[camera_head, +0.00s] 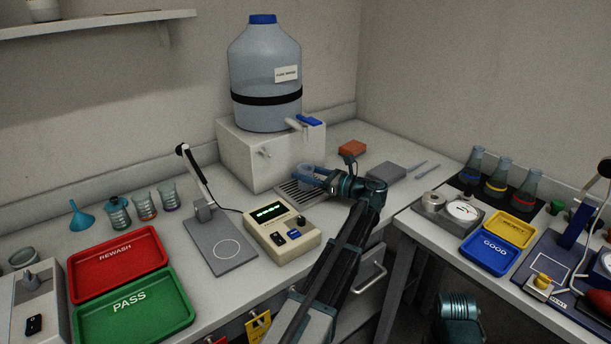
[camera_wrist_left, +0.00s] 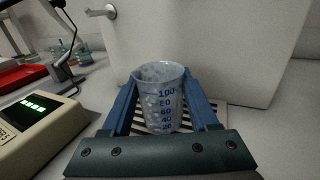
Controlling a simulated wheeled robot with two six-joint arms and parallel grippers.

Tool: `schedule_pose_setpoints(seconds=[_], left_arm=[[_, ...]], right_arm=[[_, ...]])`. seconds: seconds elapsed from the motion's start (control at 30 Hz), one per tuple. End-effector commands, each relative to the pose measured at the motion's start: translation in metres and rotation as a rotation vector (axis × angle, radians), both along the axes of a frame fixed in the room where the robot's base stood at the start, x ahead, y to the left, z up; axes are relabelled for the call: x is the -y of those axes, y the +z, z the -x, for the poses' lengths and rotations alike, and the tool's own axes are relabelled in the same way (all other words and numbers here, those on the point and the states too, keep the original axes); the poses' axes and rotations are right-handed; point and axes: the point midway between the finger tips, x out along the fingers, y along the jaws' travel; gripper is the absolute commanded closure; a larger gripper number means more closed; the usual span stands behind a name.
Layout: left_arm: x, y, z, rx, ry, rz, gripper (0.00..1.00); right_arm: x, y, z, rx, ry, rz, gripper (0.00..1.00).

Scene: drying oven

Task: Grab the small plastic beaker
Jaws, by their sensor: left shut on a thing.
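The small plastic beaker (camera_wrist_left: 161,96) is clear, with blue volume marks up to 100. It is upright between the two blue fingers of my left gripper (camera_wrist_left: 163,110), which is shut on it. In the head view my left gripper (camera_head: 313,177) is at the slotted drip tray (camera_head: 293,194), in front of the white dispenser stand. The beaker is small and partly hidden by the fingers there. I cannot tell whether its base touches the tray. My right gripper is not in view.
A large blue-capped water jug (camera_head: 265,75) sits on the white stand (camera_head: 256,148) close behind the beaker. A beige meter (camera_head: 281,240) is to the left, with red (camera_head: 118,262) and green (camera_head: 130,305) trays beyond. Several flasks and small trays are on the right table.

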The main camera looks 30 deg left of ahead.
Motion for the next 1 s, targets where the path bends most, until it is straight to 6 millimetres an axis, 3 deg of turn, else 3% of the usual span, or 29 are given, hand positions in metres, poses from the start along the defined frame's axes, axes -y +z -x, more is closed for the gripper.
schedule_pose_setpoints(seconds=[0.37, 0.9, 1.0], left_arm=[[0.004, 0.022, 0.001, 0.000, 0.000, 0.000, 1.00], [0.003, 0.076, 0.001, 0.000, 0.000, 0.000, 1.00], [0.015, 0.070, 0.007, 0.000, -0.002, 0.000, 1.00]], right_arm=[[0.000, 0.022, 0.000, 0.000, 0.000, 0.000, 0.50], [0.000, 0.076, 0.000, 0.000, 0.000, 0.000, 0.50], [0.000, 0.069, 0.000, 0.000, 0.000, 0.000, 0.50]])
